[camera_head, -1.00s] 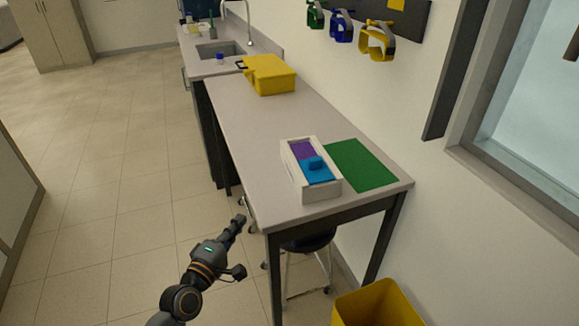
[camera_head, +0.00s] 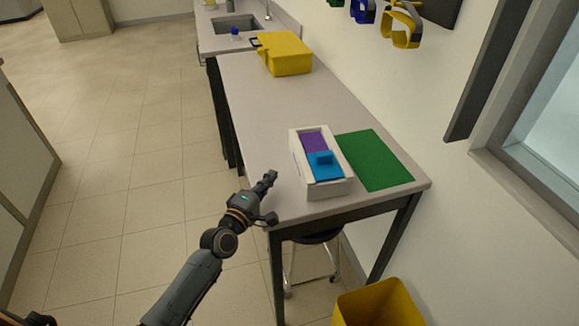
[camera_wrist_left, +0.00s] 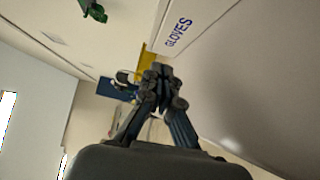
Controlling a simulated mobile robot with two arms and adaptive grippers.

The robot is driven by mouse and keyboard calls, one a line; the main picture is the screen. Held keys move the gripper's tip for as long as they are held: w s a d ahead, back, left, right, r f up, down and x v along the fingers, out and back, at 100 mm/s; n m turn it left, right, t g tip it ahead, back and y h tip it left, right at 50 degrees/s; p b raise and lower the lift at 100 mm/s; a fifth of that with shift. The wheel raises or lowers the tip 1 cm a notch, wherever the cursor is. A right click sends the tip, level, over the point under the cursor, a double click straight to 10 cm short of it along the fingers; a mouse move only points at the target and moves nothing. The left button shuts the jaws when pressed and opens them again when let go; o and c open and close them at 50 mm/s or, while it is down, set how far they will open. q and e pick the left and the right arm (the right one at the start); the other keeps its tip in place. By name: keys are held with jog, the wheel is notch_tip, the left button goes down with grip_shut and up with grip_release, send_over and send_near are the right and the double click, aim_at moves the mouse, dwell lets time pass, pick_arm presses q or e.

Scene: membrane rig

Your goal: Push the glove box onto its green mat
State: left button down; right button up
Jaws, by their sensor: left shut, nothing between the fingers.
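The glove box (camera_head: 330,190) is white with a purple and blue top and a blue glove sticking up. It sits near the bench's front end, just left of the green mat (camera_head: 376,160), and appears to lie beside it, not on it. My left gripper (camera_head: 271,177) is shut and empty, at the bench's left edge, a short way left of the box. In the left wrist view the shut fingers (camera_wrist_left: 160,80) show, with the box's white side lettered GLOVES (camera_wrist_left: 180,32) beyond them at upper right. My right gripper is not in view.
The bench (camera_head: 262,105) is clear between the box and a yellow case (camera_head: 284,54) farther back. A sink (camera_head: 236,25) lies beyond. A stool (camera_head: 315,237) stands under the bench and a yellow bin (camera_head: 380,305) in front. Goggles (camera_head: 402,28) hang on the wall.

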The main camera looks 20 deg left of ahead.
aim_at(297, 159)
pick_arm(q)
jog(key=w, duration=0.3)
jog(key=shift+w+d, duration=0.35)
jog(key=shift+w+d+r+p, duration=0.1)
jog(key=shift+w+d+p, duration=0.2)
jog(key=shift+d, duration=0.25)
jog(key=shift+w+d+p, duration=0.2)
jog(key=shift+w+d, duration=0.1)
jog(key=shift+d, duration=0.2)
jog(key=shift+w+d, duration=0.3)
jog(key=shift+d, duration=0.25)
jog(key=shift+d, duration=0.1)
